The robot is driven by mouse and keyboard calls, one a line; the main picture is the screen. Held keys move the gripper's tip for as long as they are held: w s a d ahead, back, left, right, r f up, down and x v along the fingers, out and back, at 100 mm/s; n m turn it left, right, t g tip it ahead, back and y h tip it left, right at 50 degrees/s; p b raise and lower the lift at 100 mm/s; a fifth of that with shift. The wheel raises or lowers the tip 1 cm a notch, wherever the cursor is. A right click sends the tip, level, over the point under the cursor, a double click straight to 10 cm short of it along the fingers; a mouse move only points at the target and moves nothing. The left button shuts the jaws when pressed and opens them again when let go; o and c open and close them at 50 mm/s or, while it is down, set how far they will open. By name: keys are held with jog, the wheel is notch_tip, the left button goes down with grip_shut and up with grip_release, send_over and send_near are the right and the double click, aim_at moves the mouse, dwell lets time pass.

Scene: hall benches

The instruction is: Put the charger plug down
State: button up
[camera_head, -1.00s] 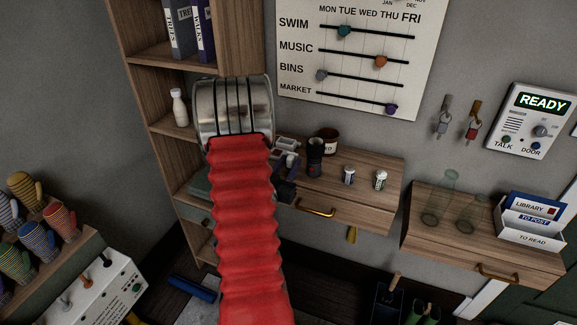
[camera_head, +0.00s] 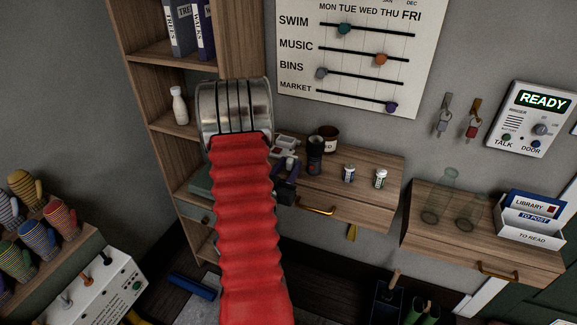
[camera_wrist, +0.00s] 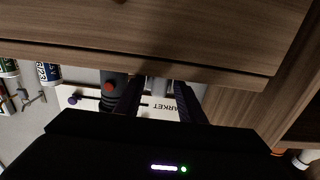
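My gripper (camera_head: 286,178) is at the front edge of the wooden wall shelf with the drawer, partly behind my red arm sleeve. In the wrist view its two dark fingers (camera_wrist: 157,88) stand apart, with the wall board showing through between them. A pale grey item (camera_head: 286,146), perhaps the charger plug, is on the shelf just beyond the fingers. Grey shapes (camera_wrist: 155,84) also show around the fingertips in the wrist view. I cannot tell whether the fingers touch them.
A black cylinder (camera_head: 315,155), a dark red mug (camera_head: 328,138) and two small bottles (camera_head: 349,173) (camera_head: 380,179) stand on the shelf (camera_head: 365,205). The drawer has a brass handle (camera_head: 316,210). A tall bookcase (camera_head: 150,85) stands left. Another shelf (camera_head: 485,240) is to the right.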

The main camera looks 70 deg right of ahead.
jog(key=o, duration=0.3)
jog(key=shift+r, duration=0.1)
jog(key=shift+r, duration=0.4)
jog(key=shift+w+a+r, duration=0.1)
jog(key=shift+a, duration=0.2)
jog(key=a, duration=0.7)
jog(key=w+a, duration=0.1)
jog(key=a, duration=0.3)
jog(key=shift+a, duration=0.2)
